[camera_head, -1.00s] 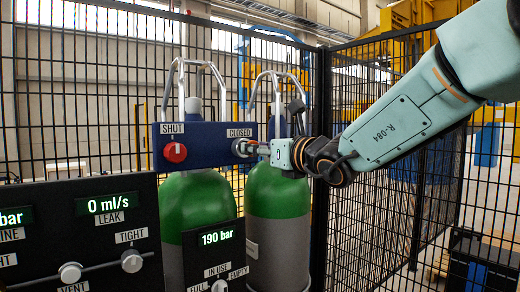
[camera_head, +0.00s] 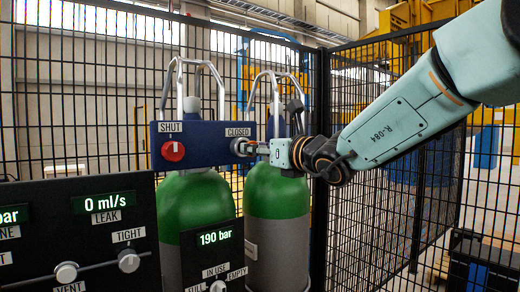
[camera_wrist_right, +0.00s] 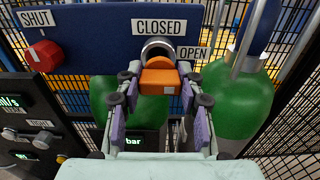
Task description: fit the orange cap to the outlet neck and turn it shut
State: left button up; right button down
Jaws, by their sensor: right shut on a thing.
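The orange cap (camera_wrist_right: 160,80) sits between the fingertips of my right gripper (camera_wrist_right: 162,100) in the right wrist view. The cap is right in front of the outlet neck (camera_wrist_right: 157,48), a silver ring on the blue panel (camera_wrist_right: 90,35) under the CLOSED label. The cap overlaps the neck's lower part in this view, and I cannot tell how far it is seated. In the head view my right gripper (camera_head: 262,149) reaches from the right to the neck (camera_head: 240,147); the cap is hardly visible there. My left gripper is out of view.
A red knob (camera_head: 173,151) under the SHUT label is on the panel's left. Two green cylinders (camera_head: 277,192) stand behind and below the panel. A black console (camera_head: 80,235) with gauges is at lower left. Black mesh fencing (camera_head: 390,215) surrounds the area.

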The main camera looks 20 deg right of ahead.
jog(key=shift+x, duration=1.15)
jog(key=shift+a+r, duration=0.1)
jog(key=shift+a, duration=0.05)
jog(key=c, duration=1)
grip_release()
jog(key=shift+w, duration=0.25)
jog(key=shift+o, duration=1.2)
jog(key=shift+s, duration=0.2)
jog(key=v, duration=0.7)
jog(key=shift+s, duration=0.25)
